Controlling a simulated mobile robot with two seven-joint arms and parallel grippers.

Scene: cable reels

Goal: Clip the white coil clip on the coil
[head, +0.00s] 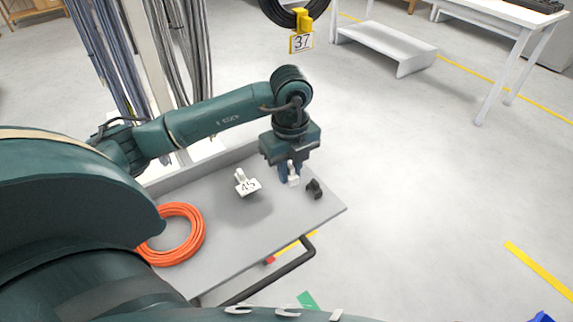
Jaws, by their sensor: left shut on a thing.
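My left gripper (290,176) points down over the far right part of the grey cart top. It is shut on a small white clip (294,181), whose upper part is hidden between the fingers. Another white clip with a tag reading 45 (247,186) is just left of the gripper, over the cart top. An orange coil (201,236) lies flat at the left of the cart, apart from the gripper and partly hidden by my arm. A black coil (284,14) hangs at the top, with a yellow clip tagged 37 (301,42) on it. My right gripper is out of view.
A small black clip (314,188) is right of the gripper, near the cart's edge. Bundles of grey cable (182,60) hang behind my arm. A white table (500,18) and step (385,45) stand at the back right.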

